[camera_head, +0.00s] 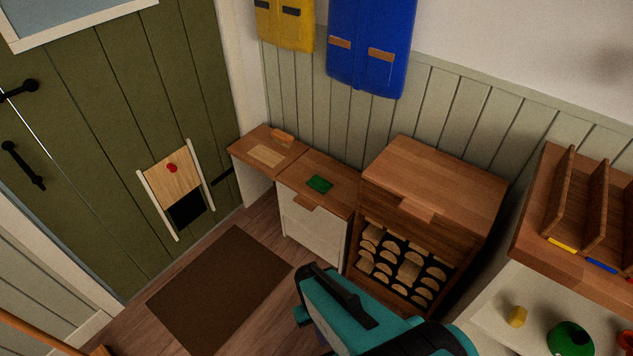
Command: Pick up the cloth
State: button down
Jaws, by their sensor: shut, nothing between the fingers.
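A small dark green flat piece (319,184), which looks like a folded cloth, lies on the wooden top of a low white cabinet (310,228) against the wall. Nothing covers it. My teal and black arm (345,298) shows at the bottom centre, in front of the cabinets and apart from the green piece. The fingers of my gripper do not show in this view.
Left of the cabinet is a wooden worktop (247,141) with a pale board. Right of it stands a taller wooden cabinet (440,176) with stacked logs. A brown mat (220,290) lies on open floor. A divided wooden rack (560,255) stands at right.

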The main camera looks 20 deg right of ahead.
aim_at(319, 184)
jog(key=z, duration=0.05)
jog(key=k, duration=0.65)
jog(key=u, duration=0.05)
jog(key=i, duration=0.6)
jog(key=u, duration=0.6)
jog(key=i, duration=0.75)
jog(key=u, duration=0.4)
